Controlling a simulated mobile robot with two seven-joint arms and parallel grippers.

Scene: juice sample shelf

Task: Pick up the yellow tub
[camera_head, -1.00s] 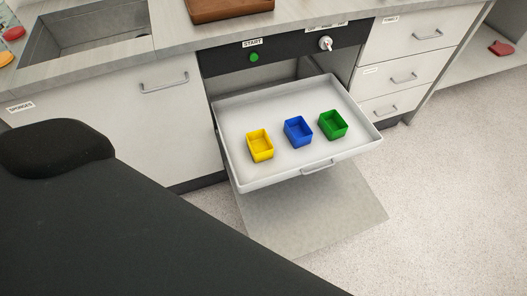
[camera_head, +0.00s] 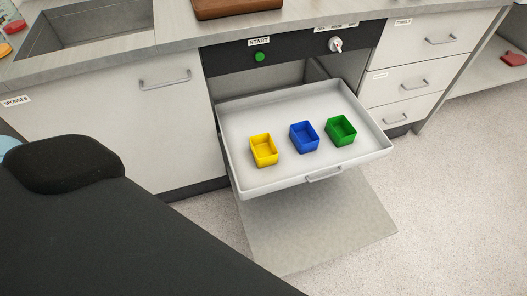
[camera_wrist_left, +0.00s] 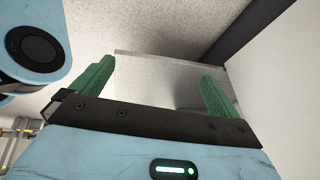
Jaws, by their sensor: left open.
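The yellow tub (camera_head: 263,150) stands upright on a pulled-out white tray (camera_head: 290,181), leftmost in a row of three. A blue tub (camera_head: 304,137) and a green tub (camera_head: 341,130) stand to its right on the same tray. The tubs look open and empty. My left gripper (camera_wrist_left: 157,82) shows only in the left wrist view. Its two green fingers are wide apart with nothing between them. No tub shows in that view. My right gripper is in neither view.
The tray slides out of a cabinet with a green START button (camera_head: 260,57) and a knob (camera_head: 335,45). An opened door panel (camera_head: 320,225) lies low beneath the tray. A counter with a sink (camera_head: 85,25) runs behind. Floor is clear at right.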

